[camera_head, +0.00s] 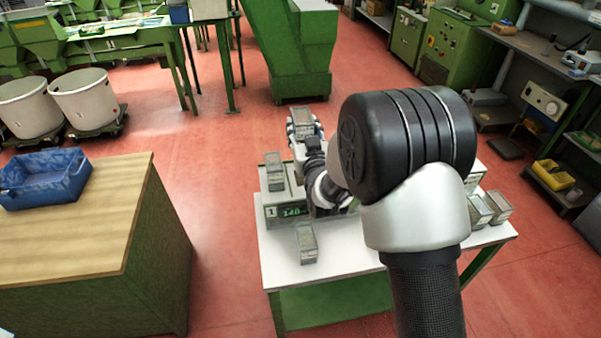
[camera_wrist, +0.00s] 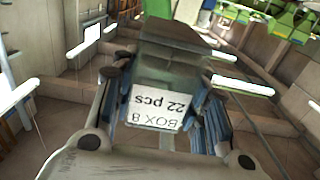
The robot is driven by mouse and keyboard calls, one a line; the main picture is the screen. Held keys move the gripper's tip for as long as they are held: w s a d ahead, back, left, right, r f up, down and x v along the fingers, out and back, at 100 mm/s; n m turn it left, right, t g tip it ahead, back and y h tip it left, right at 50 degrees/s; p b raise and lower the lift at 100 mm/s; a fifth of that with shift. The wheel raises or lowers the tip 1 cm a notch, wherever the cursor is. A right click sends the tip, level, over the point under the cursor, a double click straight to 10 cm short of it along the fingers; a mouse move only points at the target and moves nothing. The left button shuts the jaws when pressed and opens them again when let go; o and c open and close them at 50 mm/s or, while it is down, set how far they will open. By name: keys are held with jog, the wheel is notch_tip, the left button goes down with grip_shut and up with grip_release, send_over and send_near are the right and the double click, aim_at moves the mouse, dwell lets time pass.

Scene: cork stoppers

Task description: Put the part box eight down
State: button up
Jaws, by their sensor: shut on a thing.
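Part box eight is a grey translucent box whose white label (camera_wrist: 153,108) reads "BOX 8, 22 pcs", upside down in the wrist view. My gripper (camera_wrist: 165,125) is shut on part box eight (camera_wrist: 172,60), with its fingers on both sides. In the head view, part box eight (camera_head: 302,115) is in my gripper (camera_head: 303,131), at the far edge of the white table (camera_head: 285,271) and seemingly above it. My arm hides the middle of the table.
Similar boxes stand at the table's left (camera_head: 274,176), front (camera_head: 307,245) and right (camera_head: 498,207). A device with a green display (camera_head: 291,211) is on the table's left. A wooden bench (camera_head: 80,235) with a blue crate (camera_head: 42,180) stands left. Bare table shows around the front box.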

notch_tip(320, 180, down, 14)
jog(key=b, duration=0.3)
jog(key=shift+a+f, duration=0.1)
jog(key=shift+b, duration=0.3)
jog(key=shift+f, duration=0.2)
jog(key=o, duration=1.2)
jog(key=shift+r, duration=0.1)
